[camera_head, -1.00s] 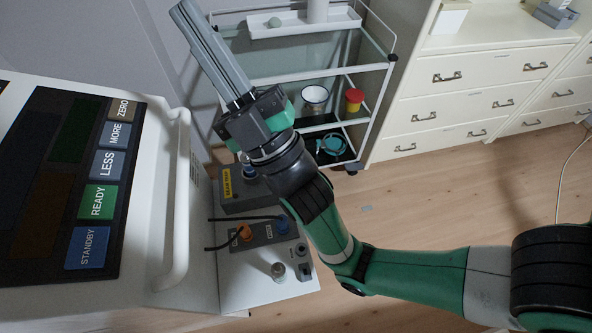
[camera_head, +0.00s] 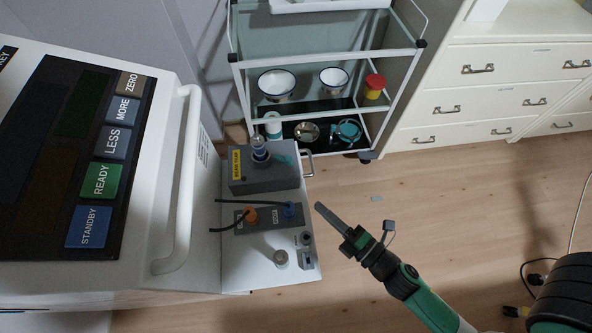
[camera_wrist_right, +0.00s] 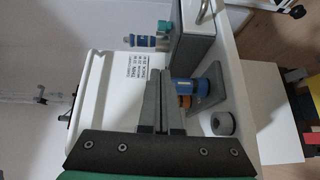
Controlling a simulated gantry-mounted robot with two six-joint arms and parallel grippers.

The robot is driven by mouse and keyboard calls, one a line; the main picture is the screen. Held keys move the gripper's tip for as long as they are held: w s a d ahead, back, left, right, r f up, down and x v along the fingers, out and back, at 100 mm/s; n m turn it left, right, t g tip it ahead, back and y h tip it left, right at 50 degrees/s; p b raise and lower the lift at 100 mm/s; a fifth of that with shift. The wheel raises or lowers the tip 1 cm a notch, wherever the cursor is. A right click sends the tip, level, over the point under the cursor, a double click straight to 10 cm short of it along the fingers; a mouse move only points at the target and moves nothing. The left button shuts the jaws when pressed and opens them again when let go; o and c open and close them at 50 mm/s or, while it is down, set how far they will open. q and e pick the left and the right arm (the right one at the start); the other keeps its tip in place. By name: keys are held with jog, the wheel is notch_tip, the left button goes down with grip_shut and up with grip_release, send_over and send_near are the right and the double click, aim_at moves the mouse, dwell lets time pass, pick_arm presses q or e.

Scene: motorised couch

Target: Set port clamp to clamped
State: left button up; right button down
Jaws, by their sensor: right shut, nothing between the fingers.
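No part is legibly marked as the port clamp, so I cannot tell which fitting it is. The machine's side panel (camera_head: 237,276) carries a grey box (camera_head: 262,176) with a yellow label and a blue-and-silver fitting (camera_head: 259,147) on top. Below are an orange knob (camera_head: 251,216) and a blue knob (camera_head: 288,211), each beside a small label. My right gripper (camera_head: 319,207) is shut and empty, just right of the panel, apart from it in the head view. In the right wrist view its fingers (camera_wrist_right: 163,78) point toward the panel, beside the blue knob (camera_wrist_right: 185,88). My left gripper is out of view.
A silver post (camera_head: 280,259) and a small switch (camera_head: 307,258) stand low on the panel. A white handle bar (camera_head: 187,190) borders the console at left. A trolley (camera_head: 330,53) with bowls stands behind, and drawers (camera_head: 480,90) at right.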

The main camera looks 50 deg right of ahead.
aim_at(295, 178)
jog(key=shift+w, duration=0.1)
jog(key=w+d+p, duration=0.1)
jog(key=w, duration=0.3)
jog(key=w+d+p, duration=0.1)
jog(key=w, duration=0.3)
jog(key=w+d+p, duration=0.2)
jog(key=w, duration=0.2)
jog(key=shift+w+d+f, duration=0.1)
jog(key=shift+w+f, duration=0.05)
jog(key=shift+w, duration=0.05)
jog(key=shift+s, duration=0.1)
